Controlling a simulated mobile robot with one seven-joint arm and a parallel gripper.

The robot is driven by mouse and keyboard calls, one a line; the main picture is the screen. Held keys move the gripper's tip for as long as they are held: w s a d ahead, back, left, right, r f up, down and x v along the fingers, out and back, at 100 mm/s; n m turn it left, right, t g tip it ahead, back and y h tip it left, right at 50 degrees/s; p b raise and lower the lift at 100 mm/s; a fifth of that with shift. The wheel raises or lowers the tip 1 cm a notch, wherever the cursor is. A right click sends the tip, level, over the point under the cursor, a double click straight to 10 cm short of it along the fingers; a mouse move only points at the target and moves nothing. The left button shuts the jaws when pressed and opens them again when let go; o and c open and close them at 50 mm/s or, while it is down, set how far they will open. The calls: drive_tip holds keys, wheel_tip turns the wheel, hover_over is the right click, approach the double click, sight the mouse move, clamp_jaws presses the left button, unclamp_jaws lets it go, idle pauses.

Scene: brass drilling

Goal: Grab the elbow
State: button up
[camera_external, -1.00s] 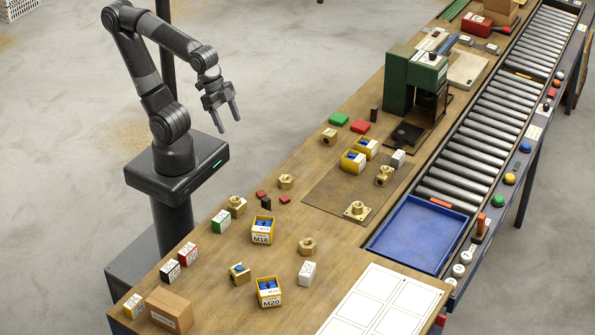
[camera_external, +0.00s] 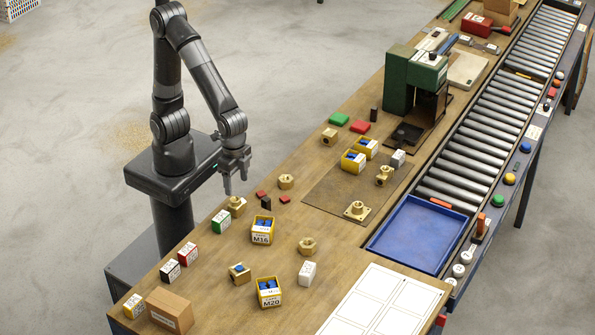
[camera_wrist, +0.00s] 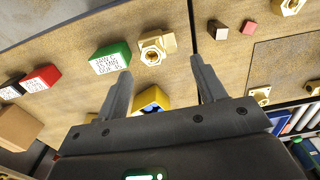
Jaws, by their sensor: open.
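A brass fitting (camera_external: 236,206), with a hex end and a second part at its side in the wrist view (camera_wrist: 153,49), lies on the bench's left edge. It may be the elbow; I cannot be sure of its shape. Another brass fitting (camera_external: 383,176) that looks bent lies on the dark mat. My gripper (camera_external: 236,186) is open and empty, fingers down, above and just beyond the left-edge fitting. In the wrist view its fingertips (camera_wrist: 161,68) frame the space just below that fitting, apart from it.
A green-and-white box (camera_external: 220,221) and a yellow M16 bin (camera_external: 263,230) stand near the left-edge fitting. Small red blocks (camera_external: 285,199) and a dark block (camera_external: 266,203) lie to its right. Other brass pieces (camera_external: 308,246) are scattered. A green drill press (camera_external: 400,80) stands farther back.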

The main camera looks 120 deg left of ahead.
sight(237, 197)
wheel_tip(237, 197, down, 9)
drive_tip(key=shift+d+f, duration=0.1)
drive_tip(key=shift+d, duration=0.05)
idle(0.4)
drive_tip(key=shift+c, duration=0.2)
drive_tip(key=c, duration=1)
drive_tip(key=shift+c, duration=0.6)
drive_tip(key=shift+r, duration=0.2)
